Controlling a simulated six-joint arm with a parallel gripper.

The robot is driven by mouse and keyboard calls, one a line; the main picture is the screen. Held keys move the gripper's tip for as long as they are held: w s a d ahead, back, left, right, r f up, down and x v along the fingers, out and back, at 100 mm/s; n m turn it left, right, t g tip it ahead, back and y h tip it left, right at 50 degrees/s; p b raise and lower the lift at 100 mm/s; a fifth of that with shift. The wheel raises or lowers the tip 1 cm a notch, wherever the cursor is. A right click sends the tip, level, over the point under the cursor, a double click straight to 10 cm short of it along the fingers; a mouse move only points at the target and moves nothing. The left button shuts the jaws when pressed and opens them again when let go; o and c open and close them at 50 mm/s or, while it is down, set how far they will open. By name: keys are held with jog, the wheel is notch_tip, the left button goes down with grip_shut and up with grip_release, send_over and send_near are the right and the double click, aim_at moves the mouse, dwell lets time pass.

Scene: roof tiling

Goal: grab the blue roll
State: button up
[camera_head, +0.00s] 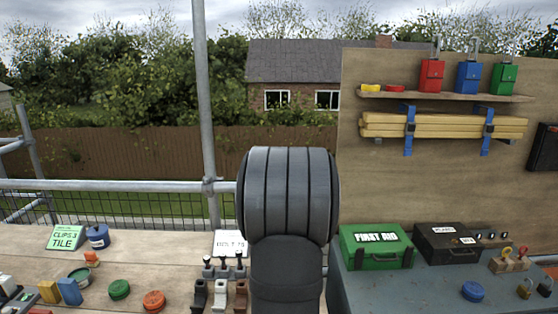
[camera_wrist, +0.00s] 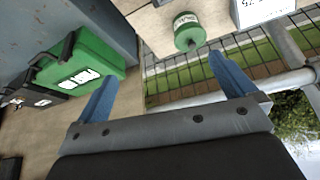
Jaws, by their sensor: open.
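A blue roll-shaped cylinder (camera_head: 97,236) with a pale label stands on the left wooden bench, right of the green clips sign. A flat round blue piece (camera_head: 473,291) lies on the grey right-hand bench; I cannot tell for sure which of the two is meant by the roll. My gripper (camera_wrist: 163,68) shows in the wrist view with its two blue fingers wide apart and nothing between them. In the head view my arm hides the middle, and the gripper's fingers are not seen. Neither blue piece is recognisable in the wrist view.
A green first aid box (camera_head: 376,246) and a black case (camera_head: 449,243) stand on the right bench. A green labelled cylinder (camera_wrist: 188,30) is beyond the fingers. The left bench holds a green disc (camera_head: 119,289), an orange disc (camera_head: 154,301) and small clips. A scaffold pole (camera_head: 204,100) rises behind.

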dwell(0.4)
jog(key=c, duration=0.4)
jog(key=m+g+h, duration=0.2)
jog(key=m+h, duration=0.2)
jog(key=m, duration=0.5)
send_over(474, 287)
jog(key=s+a, duration=0.1)
jog(key=a, duration=0.1)
jog(key=f, duration=1.5)
jog(key=shift+s+a+f, duration=0.15)
jog(key=shift+s, duration=0.05)
jog(key=shift+x, duration=3)
